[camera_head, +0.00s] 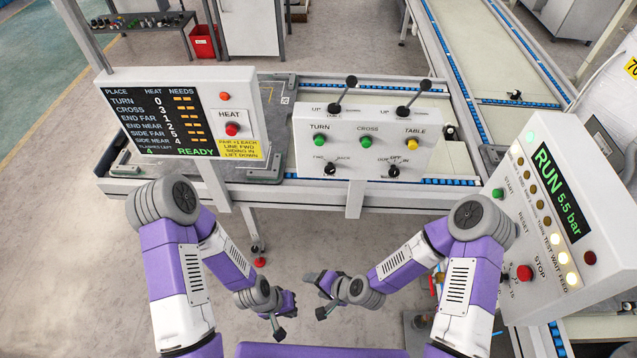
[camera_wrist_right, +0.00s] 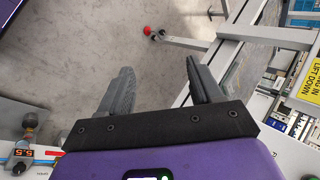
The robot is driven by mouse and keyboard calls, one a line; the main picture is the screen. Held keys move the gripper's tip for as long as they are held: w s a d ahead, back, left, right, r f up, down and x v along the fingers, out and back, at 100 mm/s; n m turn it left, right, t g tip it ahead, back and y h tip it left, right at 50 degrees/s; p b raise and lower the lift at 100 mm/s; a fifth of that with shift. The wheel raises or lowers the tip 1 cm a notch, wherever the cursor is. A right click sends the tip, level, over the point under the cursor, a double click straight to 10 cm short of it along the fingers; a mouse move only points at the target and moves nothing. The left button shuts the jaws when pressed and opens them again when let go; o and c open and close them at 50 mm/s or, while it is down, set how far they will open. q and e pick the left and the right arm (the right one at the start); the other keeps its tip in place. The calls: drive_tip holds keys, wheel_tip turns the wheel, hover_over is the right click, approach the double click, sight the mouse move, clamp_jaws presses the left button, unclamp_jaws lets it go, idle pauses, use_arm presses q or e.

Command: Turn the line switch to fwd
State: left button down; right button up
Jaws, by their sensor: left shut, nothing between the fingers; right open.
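The line switch is a small black knob (camera_head: 330,170) at the lower left of the white control panel (camera_head: 348,142) in the head view, between FWD on its left and BACK on its right. Its pointer is too small to read. My left gripper (camera_head: 284,319) is shut and empty, low in the head view, well in front of and below the panel. My right gripper (camera_head: 316,294) is open and empty beside it, also away from the panel. In the right wrist view, the right gripper's fingers (camera_wrist_right: 157,66) stand apart over bare floor.
The panel also has two levers, green and yellow buttons and a second knob (camera_head: 394,172). A HEAT display board (camera_head: 190,120) stands left. A RUN console (camera_head: 570,230) with a red stop button stands right, near my right arm. Conveyors lie behind; the floor below is mostly clear.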

drive_tip(key=w+a+r+m+t+y+b, duration=0.1)
drive_tip(key=w+a+m+t+y+b, duration=0.25)
drive_tip(key=w+a+m+b, duration=0.35)
drive_tip(key=m+t+h+b, duration=0.9)
drive_tip(key=m+t+h, duration=0.2)
drive_tip(key=m, duration=1.2)
approach(330, 171)
drive_tip(key=w, duration=0.1)
use_arm(q)
wheel_tip(330, 171, down, 20)
drive_tip(key=b, duration=0.1)
drive_tip(key=shift+r, duration=0.2)
use_arm(e)
drive_tip(key=shift+y, duration=0.25)
drive_tip(key=shift+w+d+r, duration=0.1)
drive_tip(key=shift+w, duration=1.7)
drive_tip(key=shift+w+d+r, duration=0.1)
drive_tip(key=shift+w, duration=1.75)
drive_tip(key=shift+c, duration=0.3)
drive_tip(key=c, duration=1)
